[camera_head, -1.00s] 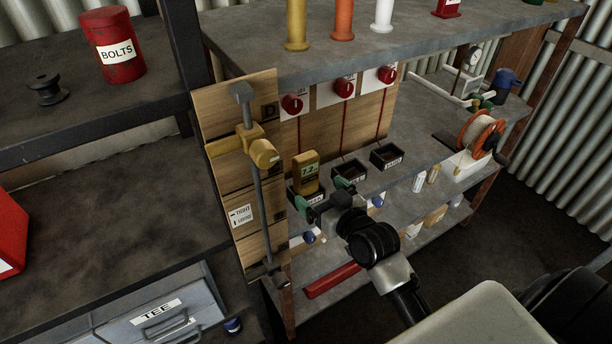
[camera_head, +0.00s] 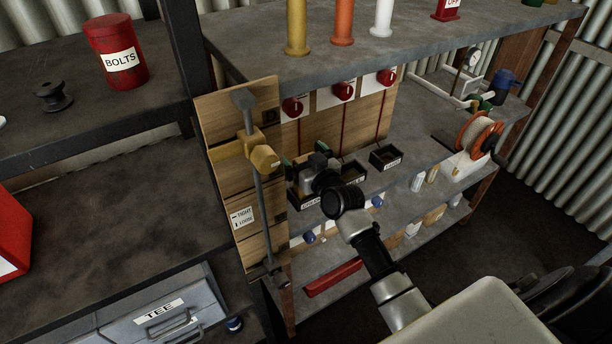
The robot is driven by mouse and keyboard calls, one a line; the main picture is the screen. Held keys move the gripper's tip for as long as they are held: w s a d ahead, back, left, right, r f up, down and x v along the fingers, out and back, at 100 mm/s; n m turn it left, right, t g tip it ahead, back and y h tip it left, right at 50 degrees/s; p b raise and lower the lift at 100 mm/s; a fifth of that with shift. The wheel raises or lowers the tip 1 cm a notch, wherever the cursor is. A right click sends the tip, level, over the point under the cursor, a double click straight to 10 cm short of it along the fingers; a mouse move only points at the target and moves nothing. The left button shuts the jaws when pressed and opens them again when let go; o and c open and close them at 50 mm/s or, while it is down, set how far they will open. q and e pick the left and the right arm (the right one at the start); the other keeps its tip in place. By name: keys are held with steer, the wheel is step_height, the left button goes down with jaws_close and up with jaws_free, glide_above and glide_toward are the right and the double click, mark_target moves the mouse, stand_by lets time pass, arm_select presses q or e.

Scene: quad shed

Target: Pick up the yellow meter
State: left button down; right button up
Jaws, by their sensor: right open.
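My right gripper (camera_head: 304,158) is open at the left black bin (camera_head: 311,203) on the workbench shelf. Its dark wrist and jaws cover the place where the yellow meter showed earlier, standing at that bin with its display facing me. I cannot make out the meter clearly now, nor tell whether it lies between the green-tipped fingers. My left gripper is not in view.
The middle bin (camera_head: 353,172) and right bin (camera_head: 386,157) stand to the right. A wooden board with a yellow clamp (camera_head: 262,158) on a grey rod rises close on the left. Red knobs (camera_head: 343,91) sit behind. An orange reel (camera_head: 481,134) stands farther right.

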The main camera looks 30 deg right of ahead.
steer(key=shift+w, duration=0.2)
steer(key=shift+s, duration=0.1)
steer(key=shift+c, duration=1)
steer(key=c, duration=1.3)
steer(key=shift+r, duration=0.1)
